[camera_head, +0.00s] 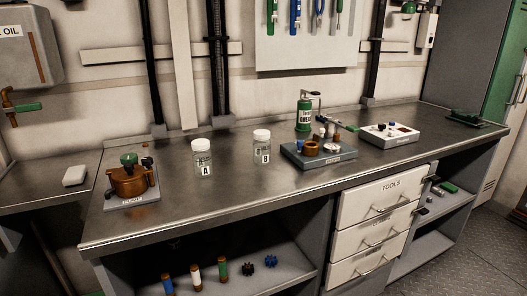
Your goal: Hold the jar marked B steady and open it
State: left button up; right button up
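Neither of my grippers shows in this view.
The workbench (232,194) is clear in front of the jars. A copper-coloured pump (129,180) stands at the left end. A grey tray with parts (318,159) and a green can (304,115) stand right of jar B. Drawers (379,223) are below.

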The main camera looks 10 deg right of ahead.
aim_at(261, 149)
jog(key=z, duration=0.5)
jog(key=k, duration=0.6)
jog(key=z, duration=0.9)
jog(key=i, duration=1.15)
jog(key=u, duration=0.75)
jog(key=i, duration=1)
jog(key=u, duration=1)
